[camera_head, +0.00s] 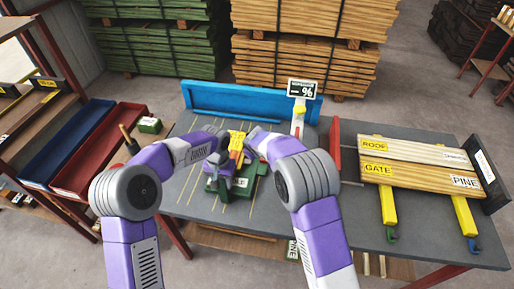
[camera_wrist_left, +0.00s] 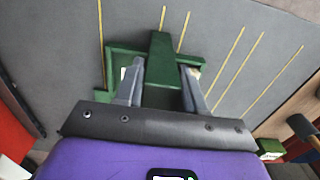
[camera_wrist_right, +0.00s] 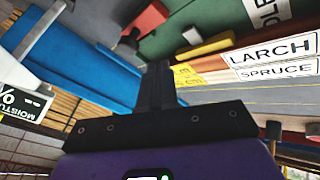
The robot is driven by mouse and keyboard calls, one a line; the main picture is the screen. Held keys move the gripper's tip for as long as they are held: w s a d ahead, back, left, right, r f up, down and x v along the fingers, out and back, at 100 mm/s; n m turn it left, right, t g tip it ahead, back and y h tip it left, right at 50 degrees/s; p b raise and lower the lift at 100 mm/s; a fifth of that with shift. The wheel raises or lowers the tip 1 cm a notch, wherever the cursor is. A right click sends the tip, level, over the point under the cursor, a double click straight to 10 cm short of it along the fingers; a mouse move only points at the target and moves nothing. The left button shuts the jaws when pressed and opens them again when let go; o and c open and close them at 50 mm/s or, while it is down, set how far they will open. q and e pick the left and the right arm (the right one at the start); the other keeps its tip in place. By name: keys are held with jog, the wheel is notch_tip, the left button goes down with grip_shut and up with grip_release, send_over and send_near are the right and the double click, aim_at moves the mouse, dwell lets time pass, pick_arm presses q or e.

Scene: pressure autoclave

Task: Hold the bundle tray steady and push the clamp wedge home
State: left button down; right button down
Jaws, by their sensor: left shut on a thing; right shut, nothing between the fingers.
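The green bundle tray (camera_head: 243,184) sits on the grey bench, mostly hidden by my arms. In the left wrist view, my left gripper (camera_wrist_left: 161,88) is shut on the tray's raised green bar (camera_wrist_left: 160,62), one finger on each side. My right gripper (camera_wrist_right: 157,88) is shut and empty, its fingers together near yellow-tagged boards. I cannot tell which piece is the clamp wedge, nor whether my right fingers touch anything.
A blue fence (camera_head: 245,102) runs along the bench's back, with a moisture display (camera_head: 302,89) near its right end. Labelled boards (camera_head: 420,168) lie on yellow supports at the right. Red and blue bins (camera_head: 95,148) stand at the left. Bench surface left of the tray is clear.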

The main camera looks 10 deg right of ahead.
jog(key=v, duration=0.5)
jog(key=shift+s, duration=0.1)
pick_arm(q)
jog(key=c, duration=0.6)
grip_release()
